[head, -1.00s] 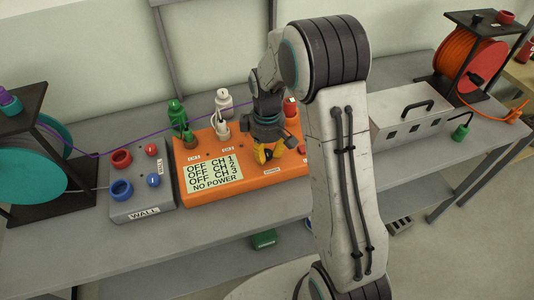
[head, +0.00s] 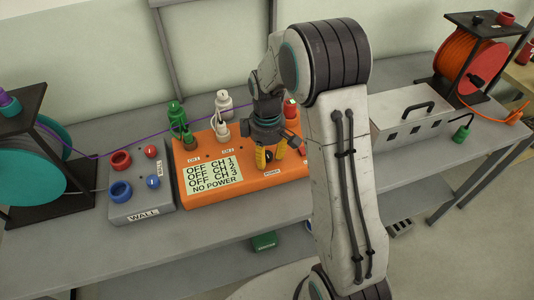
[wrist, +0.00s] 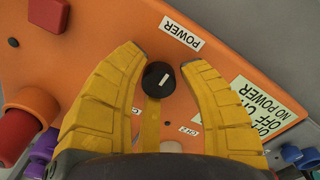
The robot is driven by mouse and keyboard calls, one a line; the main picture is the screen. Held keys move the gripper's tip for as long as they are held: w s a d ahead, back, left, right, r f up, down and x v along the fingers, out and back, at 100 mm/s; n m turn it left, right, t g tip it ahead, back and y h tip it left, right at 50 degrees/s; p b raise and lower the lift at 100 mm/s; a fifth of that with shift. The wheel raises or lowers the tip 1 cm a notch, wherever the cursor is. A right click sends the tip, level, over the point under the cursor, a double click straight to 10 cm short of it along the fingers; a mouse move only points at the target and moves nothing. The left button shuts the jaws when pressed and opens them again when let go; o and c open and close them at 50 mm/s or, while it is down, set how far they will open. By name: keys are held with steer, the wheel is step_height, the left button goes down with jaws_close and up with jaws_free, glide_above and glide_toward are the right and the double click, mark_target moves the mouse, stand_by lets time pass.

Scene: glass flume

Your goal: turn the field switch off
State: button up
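An orange box (head: 210,204) stands on the bench, with a display (head: 214,174) reading OFF for CH 1, CH 2 and CH 3, and NO POWER. A black round knob (wrist: 158,79) with a white mark sits by the POWER label (wrist: 181,33) on this box. No label reading "field" is legible. My gripper (head: 271,159) is over the box's right part with its yellow fingers spread. In the wrist view, the open fingers (wrist: 163,60) lie on either side of the knob with gaps; contact is not visible. My arm hides the box's right end in the head view.
A grey WALL box (head: 140,207) with red and blue fittings stands left of the orange box. Green (head: 176,114) and white (head: 223,100) plugs stand at its back. A teal reel (head: 28,178) is at left; a grey case (head: 410,118) and orange reel (head: 470,60) are at right.

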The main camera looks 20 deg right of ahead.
mark_target(267, 154)
steer(key=o, duration=0.3)
steer(key=shift+r, duration=0.1)
step_height(267, 154, up, 12)
steer(key=shift+f, duration=0.1)
stand_by(0.6)
stand_by(0.5)
